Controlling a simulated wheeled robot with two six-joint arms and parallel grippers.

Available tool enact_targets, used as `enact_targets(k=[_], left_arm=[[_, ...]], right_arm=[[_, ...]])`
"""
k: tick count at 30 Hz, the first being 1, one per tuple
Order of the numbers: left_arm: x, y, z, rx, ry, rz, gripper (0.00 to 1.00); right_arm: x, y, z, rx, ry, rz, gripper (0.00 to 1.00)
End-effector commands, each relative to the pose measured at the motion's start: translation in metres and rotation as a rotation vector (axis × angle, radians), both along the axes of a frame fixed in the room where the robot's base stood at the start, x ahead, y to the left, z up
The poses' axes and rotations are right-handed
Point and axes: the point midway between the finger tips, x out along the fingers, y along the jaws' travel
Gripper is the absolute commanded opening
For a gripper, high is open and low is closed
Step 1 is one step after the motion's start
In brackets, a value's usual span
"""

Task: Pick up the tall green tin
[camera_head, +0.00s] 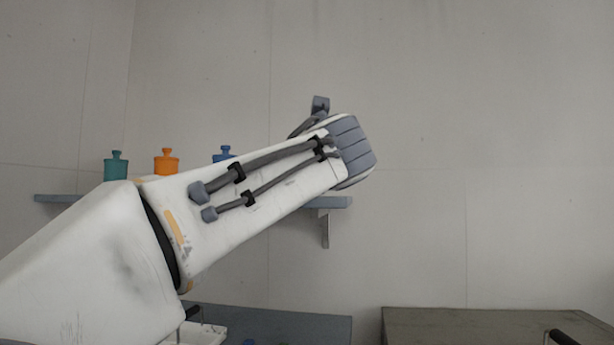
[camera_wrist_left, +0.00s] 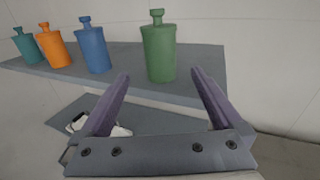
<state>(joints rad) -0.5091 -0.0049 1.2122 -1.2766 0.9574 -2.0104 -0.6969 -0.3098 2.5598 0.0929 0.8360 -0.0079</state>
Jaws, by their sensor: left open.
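The tall green tin (camera_wrist_left: 158,54) stands upright on the wall shelf, near the shelf's right end, in the left wrist view. It has a narrow neck with a wider cap. My left gripper (camera_wrist_left: 158,82) is open, with its two fingers apart and the green tin seen between them, farther off. Nothing is held between the fingers. In the head view my left arm covers the green tin, and the left fingers are hidden behind the arm. My right gripper is in neither view.
On the grey-blue shelf (camera_wrist_left: 205,63), a blue tin (camera_wrist_left: 93,49), an orange tin (camera_wrist_left: 53,48) and a teal tin (camera_wrist_left: 27,47) stand left of the green one. Below are a blue-grey surface (camera_head: 280,325) with a white item (camera_head: 205,334) and a grey-brown tabletop (camera_head: 480,322).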

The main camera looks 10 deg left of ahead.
Motion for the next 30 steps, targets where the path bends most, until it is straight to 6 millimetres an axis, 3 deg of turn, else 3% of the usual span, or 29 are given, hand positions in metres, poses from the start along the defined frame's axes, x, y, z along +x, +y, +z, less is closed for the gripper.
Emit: enact_targets(k=[4, 9, 14, 24, 30], left_arm=[[0.016, 0.01, 0.012, 0.035, -0.006, 0.013, 1.0], [0.039, 0.017, 0.01, 0.032, -0.005, 0.009, 1.0], [0.05, 0.021, 0.009, 0.031, -0.006, 0.006, 1.0], [0.092, 0.039, 0.007, 0.029, -0.005, 0.008, 1.0], [0.096, 0.041, 0.004, 0.028, -0.007, 0.006, 1.0]], right_arm=[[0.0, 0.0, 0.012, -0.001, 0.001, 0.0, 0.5], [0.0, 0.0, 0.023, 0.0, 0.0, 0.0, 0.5], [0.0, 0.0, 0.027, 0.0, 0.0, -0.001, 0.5], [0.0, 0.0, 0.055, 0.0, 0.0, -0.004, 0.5], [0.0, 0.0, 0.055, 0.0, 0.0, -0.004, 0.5]])
